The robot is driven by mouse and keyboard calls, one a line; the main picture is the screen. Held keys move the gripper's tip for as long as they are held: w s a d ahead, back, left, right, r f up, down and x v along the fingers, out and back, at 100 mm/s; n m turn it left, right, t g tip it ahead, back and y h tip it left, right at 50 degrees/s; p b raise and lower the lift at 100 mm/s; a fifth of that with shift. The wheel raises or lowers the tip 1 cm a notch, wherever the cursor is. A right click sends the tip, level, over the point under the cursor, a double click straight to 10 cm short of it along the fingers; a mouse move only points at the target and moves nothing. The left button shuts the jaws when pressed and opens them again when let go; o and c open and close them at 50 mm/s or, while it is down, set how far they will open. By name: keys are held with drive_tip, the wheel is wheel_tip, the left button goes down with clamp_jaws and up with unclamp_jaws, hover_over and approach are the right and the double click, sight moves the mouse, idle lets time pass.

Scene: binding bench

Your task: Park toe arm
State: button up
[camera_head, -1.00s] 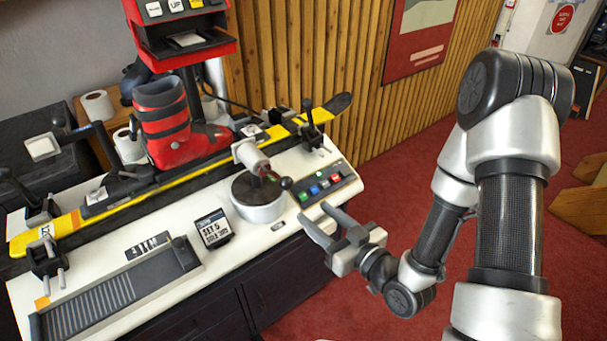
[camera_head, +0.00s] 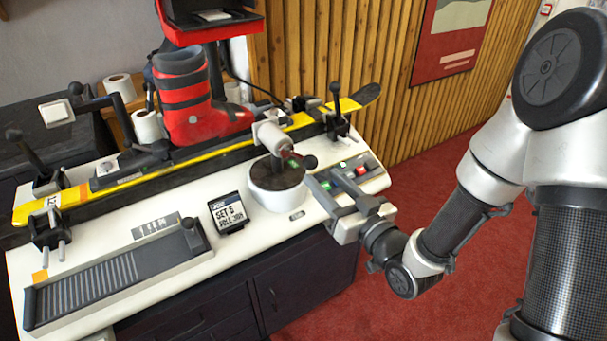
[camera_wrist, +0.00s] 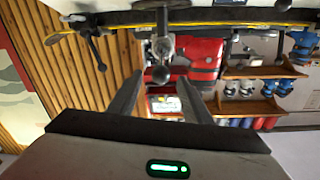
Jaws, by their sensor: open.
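A round grey drum (camera_head: 277,187) stands on the white bench in front of the ski (camera_head: 225,153). A pale cylinder (camera_head: 271,139) leans over it, with a short arm ending in a black knob (camera_head: 310,162); I take this to be the toe arm. My gripper (camera_head: 328,182) is open and empty just right of the drum, its fingers pointing toward the knob. In the wrist view, a dark ball knob (camera_wrist: 160,74) shows between and beyond the fingertips (camera_wrist: 160,95); contact cannot be told.
A button panel (camera_head: 358,172) lies partly behind my gripper. Clamp levers (camera_head: 337,108) rise at the ski's ends. A small display card (camera_head: 228,212) stands left of the drum. Red floor (camera_head: 430,165) is clear at the right.

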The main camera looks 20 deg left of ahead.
sight(303, 157)
drive_tip(key=b+x, duration=0.4)
drive_tip(key=x, duration=0.5)
drive_tip(key=shift+w+a, duration=0.2)
drive_tip(key=shift+a, duration=0.1)
drive_tip(key=shift+c, duration=0.3)
clamp_jaws()
